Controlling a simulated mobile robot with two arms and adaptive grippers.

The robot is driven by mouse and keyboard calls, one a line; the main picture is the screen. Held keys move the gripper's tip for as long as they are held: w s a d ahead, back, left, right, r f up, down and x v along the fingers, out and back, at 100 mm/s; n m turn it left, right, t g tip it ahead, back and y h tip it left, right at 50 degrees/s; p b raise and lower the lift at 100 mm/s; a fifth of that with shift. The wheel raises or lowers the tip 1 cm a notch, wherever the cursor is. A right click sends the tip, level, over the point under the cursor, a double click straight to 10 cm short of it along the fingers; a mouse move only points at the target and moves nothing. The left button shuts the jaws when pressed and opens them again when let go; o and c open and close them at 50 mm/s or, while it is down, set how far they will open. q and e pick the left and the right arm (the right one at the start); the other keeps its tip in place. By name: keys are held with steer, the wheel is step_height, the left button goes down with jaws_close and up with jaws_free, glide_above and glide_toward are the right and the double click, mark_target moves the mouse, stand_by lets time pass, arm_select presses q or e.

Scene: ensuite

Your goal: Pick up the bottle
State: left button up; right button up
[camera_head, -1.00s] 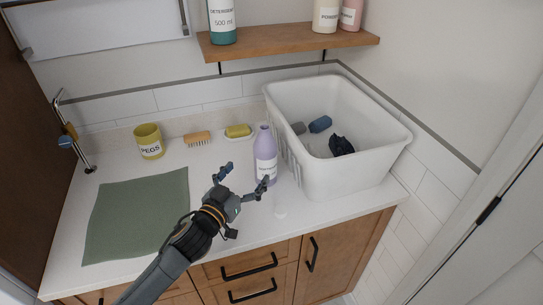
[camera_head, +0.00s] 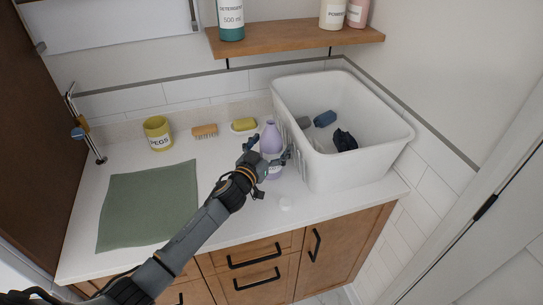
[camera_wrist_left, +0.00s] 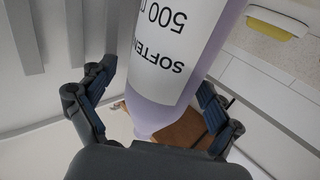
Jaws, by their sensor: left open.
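The lavender bottle (camera_head: 270,137) stands upright on the white counter, just left of the white basket. My left gripper (camera_head: 268,150) is at the bottle, with its fingers on either side of it, and covers part of its label. In the left wrist view the bottle (camera_wrist_left: 170,60) with its "SOFTEN… 500" label lies between the two open fingers (camera_wrist_left: 150,112). A gap shows beside the left finger; the right finger is close to the bottle, and I cannot tell if it touches. My right gripper is out of view.
The white basket (camera_head: 360,165) holds several dark and blue items. A yellow pegs cup (camera_head: 158,134), a brush (camera_head: 204,131) and a yellow soap (camera_head: 243,124) sit at the back. A green mat (camera_head: 148,205) lies left. A wooden shelf (camera_head: 290,41) hangs above.

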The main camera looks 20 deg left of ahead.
arm_select(q)
steer(key=shift+s+r, duration=0.1)
steer(key=shift+s, duration=0.05)
steer(key=c, duration=1.8)
jaws_close()
steer(key=shift+r, duration=0.15)
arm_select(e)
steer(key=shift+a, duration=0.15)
